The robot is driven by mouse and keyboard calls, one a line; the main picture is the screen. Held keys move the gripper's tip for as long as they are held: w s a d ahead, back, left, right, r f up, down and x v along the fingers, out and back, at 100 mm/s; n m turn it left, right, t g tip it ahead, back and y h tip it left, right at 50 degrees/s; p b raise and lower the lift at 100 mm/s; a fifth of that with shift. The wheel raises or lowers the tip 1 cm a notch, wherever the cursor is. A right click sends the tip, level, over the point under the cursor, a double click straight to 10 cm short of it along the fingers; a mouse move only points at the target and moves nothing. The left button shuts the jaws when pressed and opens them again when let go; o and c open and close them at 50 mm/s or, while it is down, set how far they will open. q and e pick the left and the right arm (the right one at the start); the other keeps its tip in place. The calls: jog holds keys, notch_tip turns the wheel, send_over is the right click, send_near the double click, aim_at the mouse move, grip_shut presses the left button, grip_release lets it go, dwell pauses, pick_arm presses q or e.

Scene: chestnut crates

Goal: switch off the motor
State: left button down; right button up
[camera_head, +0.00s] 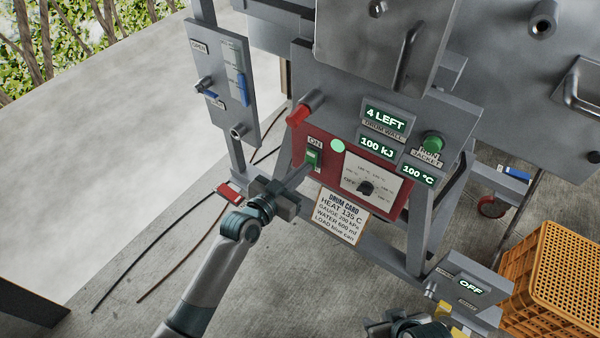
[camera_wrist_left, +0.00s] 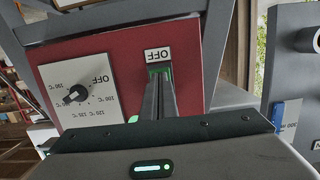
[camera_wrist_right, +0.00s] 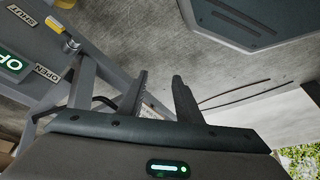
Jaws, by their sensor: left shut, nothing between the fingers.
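A green switch (camera_head: 313,158) sits on a red panel (camera_head: 290,140), under a plate reading ON. In the left wrist view, upside down, a plate reading OFF (camera_wrist_left: 158,55) shows beside the green switch (camera_wrist_left: 160,70). My left gripper (camera_head: 304,172) is shut and empty, its fingertips (camera_wrist_left: 160,84) right at the switch; I cannot tell whether they touch it.
A dial (camera_head: 366,188) and a lit green lamp (camera_head: 338,146) are beside the switch. A drum card (camera_head: 340,216) hangs below. An orange crate (camera_head: 552,275) stands at the right. The floor at the left is mostly clear.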

pick_arm(q)
jog(key=shift+w+d+f+t+b, duration=0.1)
jog(key=shift+w+t+b, duration=0.15)
jog(key=shift+b, duration=0.75)
pick_arm(e)
jog(key=shift+w+a+r+t+y, duration=0.1)
jog(key=shift+w+a+t+y, duration=0.15)
jog(key=shift+w+a+t, duration=0.3)
jog(key=shift+w+a+r+t+y, duration=0.1)
jog(key=shift+w+a+t+y, duration=0.2)
jog(key=shift+a, duration=0.4)
